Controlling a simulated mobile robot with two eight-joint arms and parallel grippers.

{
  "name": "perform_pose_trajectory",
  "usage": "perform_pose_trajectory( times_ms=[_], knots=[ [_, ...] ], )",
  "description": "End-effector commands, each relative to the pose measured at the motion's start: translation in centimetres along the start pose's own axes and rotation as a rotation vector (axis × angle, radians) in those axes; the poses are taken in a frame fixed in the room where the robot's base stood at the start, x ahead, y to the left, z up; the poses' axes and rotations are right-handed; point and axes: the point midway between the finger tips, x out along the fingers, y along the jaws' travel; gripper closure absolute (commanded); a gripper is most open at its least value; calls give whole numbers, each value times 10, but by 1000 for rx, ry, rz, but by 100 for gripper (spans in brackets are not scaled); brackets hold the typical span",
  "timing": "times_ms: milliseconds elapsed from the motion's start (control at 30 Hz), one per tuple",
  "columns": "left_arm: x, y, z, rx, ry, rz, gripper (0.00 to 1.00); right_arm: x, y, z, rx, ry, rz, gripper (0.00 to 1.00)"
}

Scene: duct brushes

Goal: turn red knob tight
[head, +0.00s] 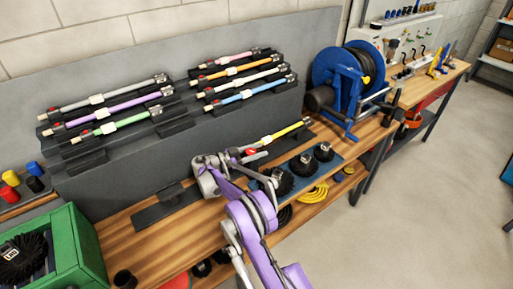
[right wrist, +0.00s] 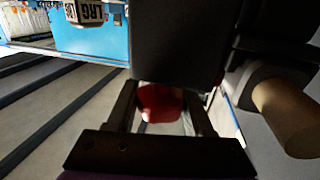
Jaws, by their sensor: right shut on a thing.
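The red knob (head: 252,152) shows as a small red spot at the near end of a rod with a yellow section (head: 284,133), which lies on a dark stand on the workbench. In the right wrist view the red knob (right wrist: 160,103) sits between my two fingers, below a large black block (right wrist: 178,40). A tan cylindrical end (right wrist: 288,112) lies to the right of the knob. My left gripper is not in view.
Several coloured rods (head: 120,124) rest on black holders on the grey back panel. A blue mat (head: 303,167) with black round brushes lies right of my arm. A blue reel (head: 345,80) stands farther back, and a green box (head: 75,245) at the lower left.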

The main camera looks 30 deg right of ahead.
Motion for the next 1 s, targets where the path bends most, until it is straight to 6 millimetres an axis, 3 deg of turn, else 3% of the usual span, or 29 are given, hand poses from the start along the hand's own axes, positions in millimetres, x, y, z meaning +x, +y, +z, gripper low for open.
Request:
perform_pose_trajectory(
  times_ms=[433,1000],
  knots=[
    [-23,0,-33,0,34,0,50,-1,7,-3,3,-2,271,100],
    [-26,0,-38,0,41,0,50,-1,10,0,0,-1,327,100]
  ],
)
